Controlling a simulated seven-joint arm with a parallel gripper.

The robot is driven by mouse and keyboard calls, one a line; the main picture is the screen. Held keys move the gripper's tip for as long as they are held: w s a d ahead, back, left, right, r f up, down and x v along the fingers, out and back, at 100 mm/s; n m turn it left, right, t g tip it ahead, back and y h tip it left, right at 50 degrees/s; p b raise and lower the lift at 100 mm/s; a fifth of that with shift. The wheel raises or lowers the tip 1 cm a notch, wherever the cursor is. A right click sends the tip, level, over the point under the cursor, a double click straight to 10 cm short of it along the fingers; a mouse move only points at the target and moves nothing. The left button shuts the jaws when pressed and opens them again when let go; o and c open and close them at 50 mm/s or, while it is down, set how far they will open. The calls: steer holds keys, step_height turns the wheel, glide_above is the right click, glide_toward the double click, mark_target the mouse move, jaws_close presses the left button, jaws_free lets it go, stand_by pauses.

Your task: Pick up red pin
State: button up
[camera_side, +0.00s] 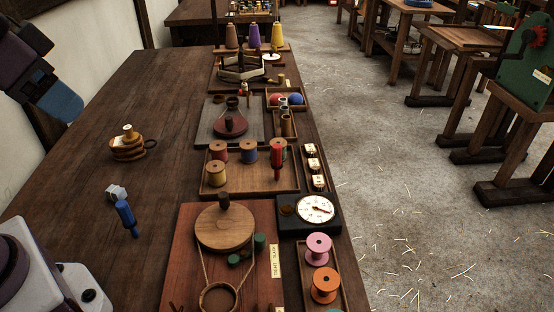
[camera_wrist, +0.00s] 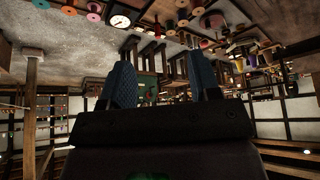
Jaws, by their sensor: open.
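The red pin (camera_side: 277,155) stands upright at the right end of a wooden tray (camera_side: 243,187), next to several thread spools. My gripper (camera_side: 62,103) is at the upper left of the side view, raised and far from the red pin. In the wrist view my gripper (camera_wrist: 162,75) shows two blue fingers spread apart with nothing between them.
A dial (camera_side: 317,209), a round wooden disc (camera_side: 224,228) and a dark red disc (camera_side: 230,126) flank the tray. The table's left part is mostly clear.

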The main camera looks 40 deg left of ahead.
steer(key=w+a+f+m+g+y, duration=0.25)
steer(key=w+m, duration=0.25)
steer(key=w, duration=0.6)
steer(key=m+t+y, duration=0.9)
steer(key=m+y, duration=0.2)
steer(key=m, duration=1)
glide_above(278, 157)
steer(key=v, duration=0.2)
step_height(278, 157, down, 20)
steer(key=shift+g, duration=0.25)
step_height(278, 157, down, 7)
steer(key=shift+r, duration=0.15)
steer(key=x, duration=0.5)
steer(key=c, duration=1)
